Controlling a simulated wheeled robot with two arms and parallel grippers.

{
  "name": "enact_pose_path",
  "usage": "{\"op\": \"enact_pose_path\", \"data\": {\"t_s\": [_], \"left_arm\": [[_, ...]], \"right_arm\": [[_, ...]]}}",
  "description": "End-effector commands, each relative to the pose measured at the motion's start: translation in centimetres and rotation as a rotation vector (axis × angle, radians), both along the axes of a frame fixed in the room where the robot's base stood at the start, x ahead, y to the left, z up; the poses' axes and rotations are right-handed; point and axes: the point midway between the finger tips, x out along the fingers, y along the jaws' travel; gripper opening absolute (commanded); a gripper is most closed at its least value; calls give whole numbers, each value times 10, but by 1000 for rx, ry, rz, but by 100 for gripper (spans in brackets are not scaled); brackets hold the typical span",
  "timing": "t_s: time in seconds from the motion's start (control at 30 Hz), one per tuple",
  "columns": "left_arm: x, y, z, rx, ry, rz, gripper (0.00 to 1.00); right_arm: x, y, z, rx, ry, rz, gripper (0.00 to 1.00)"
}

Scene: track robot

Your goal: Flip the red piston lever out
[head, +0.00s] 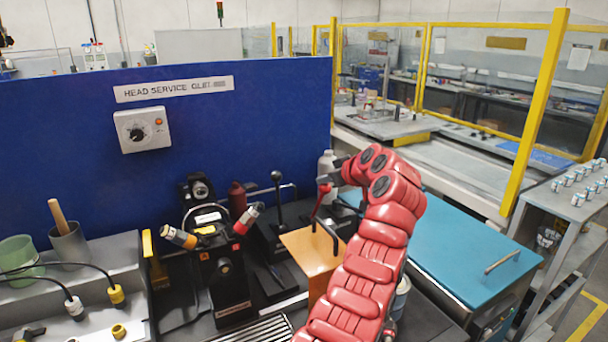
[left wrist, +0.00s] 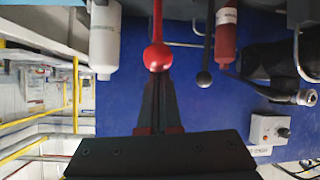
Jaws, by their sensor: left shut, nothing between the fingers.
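The red lever (head: 316,207) stands up from the bench, topped by a round red knob, beside an orange-brown block (head: 305,262). In the left wrist view, which appears upside down, the red knob (left wrist: 157,57) is just beyond my fingertips and its rod runs to the top edge. My left gripper (head: 328,180) comes from the right side at the knob's height. It is shut and empty, with its dark fingers (left wrist: 158,78) pointing at the knob. I cannot tell whether they touch. My right gripper is in neither view.
A black-knobbed lever (head: 277,178) stands left of the red one. A white bottle (head: 327,163) and a dark red bottle (head: 237,200) stand behind. A blue panel (head: 240,130) closes the back. A teal-topped cabinet (head: 470,250) lies right of my arm.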

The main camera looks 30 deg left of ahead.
Motion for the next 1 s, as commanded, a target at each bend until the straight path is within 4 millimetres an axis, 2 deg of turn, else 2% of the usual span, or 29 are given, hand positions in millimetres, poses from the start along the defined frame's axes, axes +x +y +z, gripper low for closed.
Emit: {"op": "enact_pose_path", "data": {"t_s": [0.03, 0.4, 1.0], "left_arm": [[-1, -4, -7, 12, -4, -2, 0], [-11, -19, -15, 99, -59, 0, 0], [-17, -27, -18, 148, -89, -1, 0]], "right_arm": [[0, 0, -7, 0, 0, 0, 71], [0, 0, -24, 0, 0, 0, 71], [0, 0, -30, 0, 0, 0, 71]]}}
